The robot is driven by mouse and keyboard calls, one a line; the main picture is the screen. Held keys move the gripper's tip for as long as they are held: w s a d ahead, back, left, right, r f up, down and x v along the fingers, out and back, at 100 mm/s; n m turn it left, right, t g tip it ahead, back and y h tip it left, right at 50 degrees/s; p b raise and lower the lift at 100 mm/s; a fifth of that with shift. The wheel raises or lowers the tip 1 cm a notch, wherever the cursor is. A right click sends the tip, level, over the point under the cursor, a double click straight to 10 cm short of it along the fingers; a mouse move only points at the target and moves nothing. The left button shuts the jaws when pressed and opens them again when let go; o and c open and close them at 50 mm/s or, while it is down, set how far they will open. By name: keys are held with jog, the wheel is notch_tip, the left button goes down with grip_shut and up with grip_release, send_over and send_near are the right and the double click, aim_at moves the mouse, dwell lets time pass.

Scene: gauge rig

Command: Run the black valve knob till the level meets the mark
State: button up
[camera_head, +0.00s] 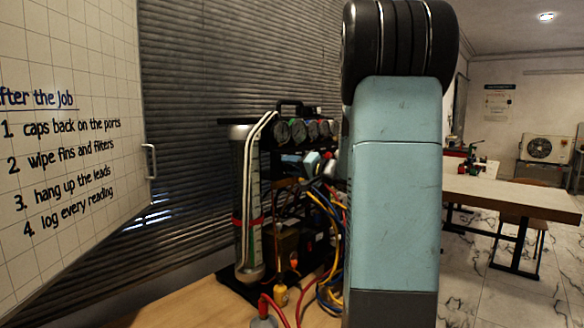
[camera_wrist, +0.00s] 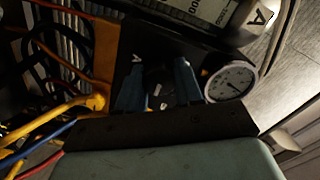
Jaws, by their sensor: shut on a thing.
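The black valve knob (camera_wrist: 158,86) shows in the wrist view on a dark panel, with a small white mark on its face. My gripper (camera_wrist: 159,83) is shut on it, one blue finger on each side. In the head view the knob and fingertips cannot be made out clearly beside my large teal arm link. A tall upright cylinder (camera_head: 240,180) stands at the rig's left with a red band (camera_head: 247,222) around its lower half. The liquid level is too small and dark to read.
A round white dial gauge (camera_wrist: 231,81) sits right of the knob. Several gauges (camera_head: 305,131) top the rig. Yellow, blue and red hoses (camera_head: 325,215) hang close by. A whiteboard (camera_head: 70,130) stands left, a table (camera_head: 510,197) right.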

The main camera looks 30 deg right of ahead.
jog(key=shift+d+f+m, duration=0.1)
jog(key=shift+d+m, duration=0.05)
jog(key=shift+m, duration=0.25)
jog(key=o, duration=1)
jog(key=shift+o, duration=0.2)
jog(key=v, duration=1.3)
jog(key=shift+s, duration=0.4)
